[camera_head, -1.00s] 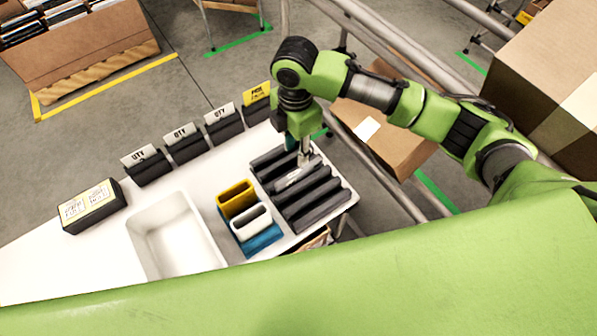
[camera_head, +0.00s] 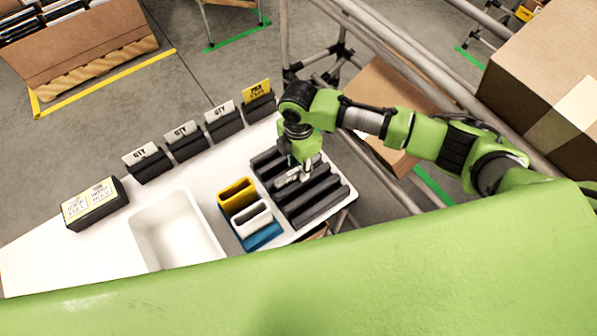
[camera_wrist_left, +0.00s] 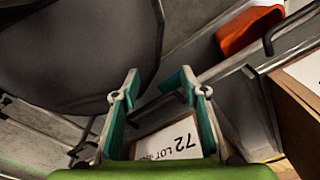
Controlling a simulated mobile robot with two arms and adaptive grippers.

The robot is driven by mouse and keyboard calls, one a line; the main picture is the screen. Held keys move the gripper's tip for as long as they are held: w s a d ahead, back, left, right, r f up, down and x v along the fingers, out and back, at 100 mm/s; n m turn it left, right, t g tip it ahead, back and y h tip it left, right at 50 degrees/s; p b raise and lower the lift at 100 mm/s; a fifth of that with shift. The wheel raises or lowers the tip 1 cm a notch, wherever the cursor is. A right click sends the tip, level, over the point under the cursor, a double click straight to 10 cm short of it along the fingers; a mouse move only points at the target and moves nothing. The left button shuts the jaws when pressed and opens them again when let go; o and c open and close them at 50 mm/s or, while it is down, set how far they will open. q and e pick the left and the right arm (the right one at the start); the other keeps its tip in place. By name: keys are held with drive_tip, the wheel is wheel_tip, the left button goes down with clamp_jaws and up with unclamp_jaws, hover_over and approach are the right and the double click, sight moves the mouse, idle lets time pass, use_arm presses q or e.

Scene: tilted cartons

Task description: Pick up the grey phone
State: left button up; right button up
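The grey phone (camera_head: 287,180) appears as a light grey bar lying in a slot of the dark ribbed rack (camera_head: 320,206) on the white table. My right gripper (camera_head: 306,175) points down at the rack, right beside the phone's right end. Its fingers are small and partly hidden by the wrist, so I cannot tell whether they touch or hold the phone. My left gripper (camera_wrist_left: 160,88) shows in the left wrist view with its teal fingers apart and nothing between them.
Left of the rack stand yellow (camera_head: 237,193), white and blue holders. A white bin (camera_head: 215,245) sits further left. Several black card holders (camera_head: 187,145) line the table's back edge. A black labelled box (camera_head: 95,204) stands at the left. Metal rails and cartons (camera_head: 375,105) lie beyond.

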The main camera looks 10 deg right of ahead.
clamp_jaws()
drive_tip(key=shift+r, duration=0.15)
